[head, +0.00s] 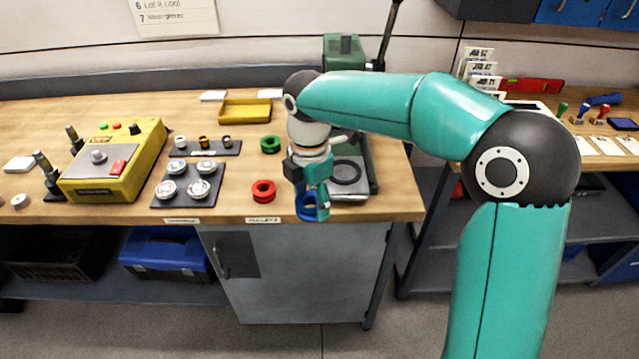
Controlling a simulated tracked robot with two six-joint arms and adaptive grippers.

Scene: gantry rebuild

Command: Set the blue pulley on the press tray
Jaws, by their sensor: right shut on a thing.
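The blue pulley (306,208) is in the fingers of my right gripper (314,208), near the front edge of the bench. The gripper is shut on it and points down, partly covering it. Whether the pulley touches the bench top, I cannot tell. The press tray (350,195) is a light grey plate just right of the gripper, with a dark ring (346,172) on it. My right arm and gripper hide part of the press around the tray. My left gripper is not in view.
A red pulley (263,191) and a green pulley (270,144) lie left of the gripper. Further left are a dark mat (178,201) with round white parts and a yellow control box (115,160). A yellow tray (245,111) lies behind. The green press (344,50) stands at the back.

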